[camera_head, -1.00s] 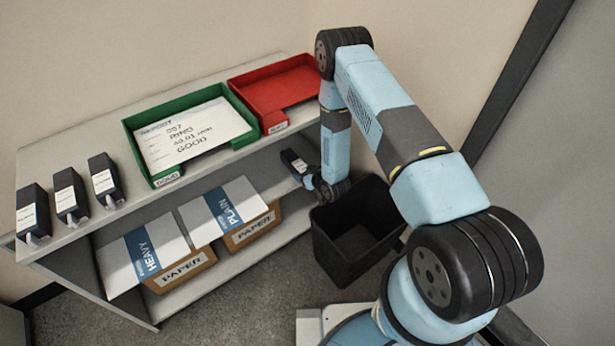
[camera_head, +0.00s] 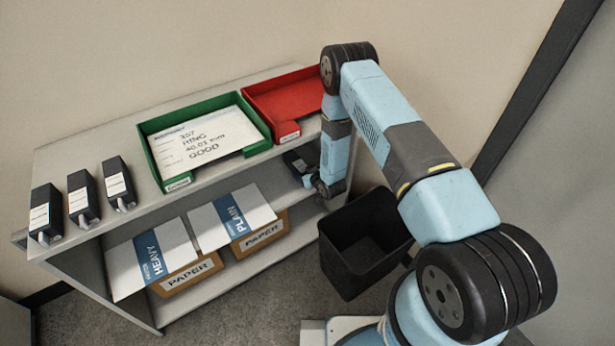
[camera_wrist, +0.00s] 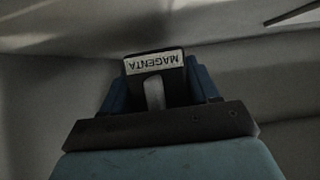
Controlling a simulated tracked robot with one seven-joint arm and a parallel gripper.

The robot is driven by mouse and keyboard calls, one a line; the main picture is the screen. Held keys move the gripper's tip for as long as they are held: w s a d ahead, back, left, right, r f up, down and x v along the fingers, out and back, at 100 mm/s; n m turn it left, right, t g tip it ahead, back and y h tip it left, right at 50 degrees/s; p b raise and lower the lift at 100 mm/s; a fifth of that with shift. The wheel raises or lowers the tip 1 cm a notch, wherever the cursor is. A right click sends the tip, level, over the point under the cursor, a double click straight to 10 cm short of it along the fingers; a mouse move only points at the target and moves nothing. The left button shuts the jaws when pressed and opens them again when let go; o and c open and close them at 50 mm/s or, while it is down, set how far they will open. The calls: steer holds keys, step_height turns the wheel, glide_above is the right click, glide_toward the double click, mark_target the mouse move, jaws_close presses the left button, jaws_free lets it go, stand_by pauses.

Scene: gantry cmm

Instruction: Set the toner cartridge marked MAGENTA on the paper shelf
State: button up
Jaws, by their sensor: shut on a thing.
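The toner cartridge marked MAGENTA (camera_wrist: 154,62) is dark with a white label, which reads upside down in the wrist view. My gripper (camera_wrist: 156,84) is shut on it, with a blue finger on each side. In the head view the cartridge (camera_head: 297,160) is at the right end of the shelf unit, in the opening beneath the top board. My gripper (camera_head: 312,181) is just right of it, partly hidden by my arm. The paper shelf (camera_head: 302,226) is the lower level. Whether the cartridge touches it cannot be told.
Paper boxes marked HEAVY (camera_head: 160,262) and PLAIN (camera_head: 235,218) fill the left and middle of the lower shelf. Its right end is clear. On top are a green tray (camera_head: 178,184), a red tray (camera_head: 285,130) and dark cartridges (camera_head: 82,200). A black bin (camera_head: 372,262) stands in front.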

steer(key=shift+w+a+f, duration=0.1)
steer(key=shift+w+a, duration=0.35)
steer(key=shift+w, duration=0.2)
steer(key=shift+w+a+f, duration=0.1)
steer(key=shift+w+a, duration=0.35)
steer(key=shift+w, duration=0.2)
steer(key=shift+f, duration=1.25)
steer(key=o, duration=1.5)
steer(key=shift+s+f, duration=0.1)
steer(key=shift+s+d, duration=0.1)
steer(key=shift+v, duration=6.45)
